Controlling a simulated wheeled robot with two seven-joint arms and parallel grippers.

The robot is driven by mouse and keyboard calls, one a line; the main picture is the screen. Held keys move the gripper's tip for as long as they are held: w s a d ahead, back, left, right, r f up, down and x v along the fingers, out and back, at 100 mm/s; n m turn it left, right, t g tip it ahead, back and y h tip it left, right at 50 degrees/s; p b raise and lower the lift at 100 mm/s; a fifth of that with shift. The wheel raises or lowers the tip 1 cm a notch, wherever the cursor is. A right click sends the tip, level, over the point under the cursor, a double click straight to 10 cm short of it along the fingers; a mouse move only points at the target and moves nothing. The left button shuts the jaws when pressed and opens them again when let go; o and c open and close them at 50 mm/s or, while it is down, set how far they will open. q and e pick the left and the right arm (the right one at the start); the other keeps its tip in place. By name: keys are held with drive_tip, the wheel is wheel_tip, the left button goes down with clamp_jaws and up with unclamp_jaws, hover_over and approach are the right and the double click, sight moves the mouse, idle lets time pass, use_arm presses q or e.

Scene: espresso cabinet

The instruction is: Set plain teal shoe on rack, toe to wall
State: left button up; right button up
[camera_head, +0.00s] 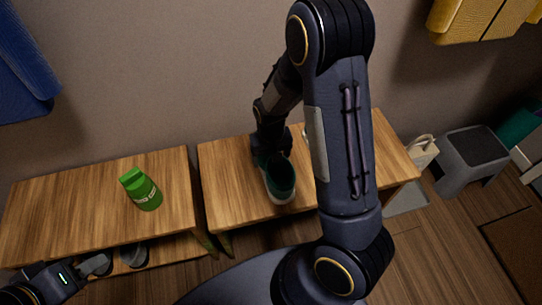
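A dark teal shoe (279,181) with a pale sole rim sits on the right wooden bench (228,190). Its opening faces up and its heel end points toward me; its toe end lies toward the wall, partly hidden by my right gripper. My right gripper (270,146) is at the shoe's toe end, and its fingers cannot be made out. My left gripper (98,264) is at the lower left, in front of the left bench (80,205), away from the teal shoe. Its finger spacing is unclear. The slatted low shelf (165,250) shows under the left bench.
A green container (141,188) lies on the left bench. My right arm covers much of the right bench, hiding a pale thing behind it. A grey step stool (466,155) and a white bag (422,152) stand at the right. Blue cloth (22,65) and yellow cloth (480,18) hang above.

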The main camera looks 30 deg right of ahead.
drive_tip(key=shift+o, duration=1.3)
